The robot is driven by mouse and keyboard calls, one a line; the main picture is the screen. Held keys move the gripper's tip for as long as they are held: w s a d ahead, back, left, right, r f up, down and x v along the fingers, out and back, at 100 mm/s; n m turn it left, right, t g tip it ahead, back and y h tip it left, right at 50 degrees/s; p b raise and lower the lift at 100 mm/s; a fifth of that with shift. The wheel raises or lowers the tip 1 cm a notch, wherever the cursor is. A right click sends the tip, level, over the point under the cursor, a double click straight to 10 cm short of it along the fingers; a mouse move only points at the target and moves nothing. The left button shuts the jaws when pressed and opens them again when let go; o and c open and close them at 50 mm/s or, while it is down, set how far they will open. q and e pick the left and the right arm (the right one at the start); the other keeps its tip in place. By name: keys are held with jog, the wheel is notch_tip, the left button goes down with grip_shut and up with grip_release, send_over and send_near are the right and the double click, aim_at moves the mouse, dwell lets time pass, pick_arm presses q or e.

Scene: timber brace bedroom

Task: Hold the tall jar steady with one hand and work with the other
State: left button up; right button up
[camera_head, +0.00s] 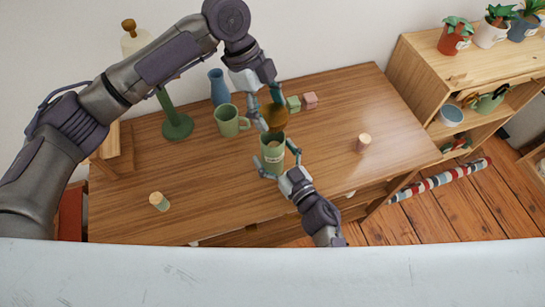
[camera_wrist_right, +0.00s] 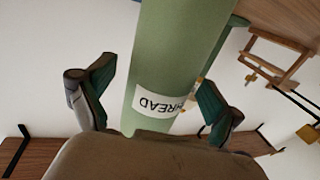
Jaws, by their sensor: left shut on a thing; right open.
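The tall jar (camera_head: 273,155) is a green cylinder with a pale label, standing on the wooden table near its middle. In the right wrist view the jar (camera_wrist_right: 175,55) fills the centre, its label partly readable as "READ". My right gripper (camera_head: 278,158) is open, with its fingers on either side of the jar; in the wrist view gaps show beside it. My left gripper (camera_head: 268,107) is shut on a brown round lid-like piece (camera_head: 275,115), just above and behind the jar's mouth. The fingers partly hide this piece.
On the table (camera_head: 330,90) are a green mug (camera_head: 228,121), a blue vase (camera_head: 218,88), green (camera_head: 293,104) and pink (camera_head: 310,100) blocks, a green lamp base (camera_head: 177,126) and two small cylinders (camera_head: 363,143) (camera_head: 159,201). The table's right part is mostly clear. A shelf (camera_head: 430,75) stands right.

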jog(key=shift+w+a, duration=0.2)
jog(key=shift+w, duration=0.1)
grip_shut()
pick_arm(q)
jog(key=shift+f, duration=2.5)
jog(key=shift+f, duration=0.85)
jog(key=shift+f, duration=0.6)
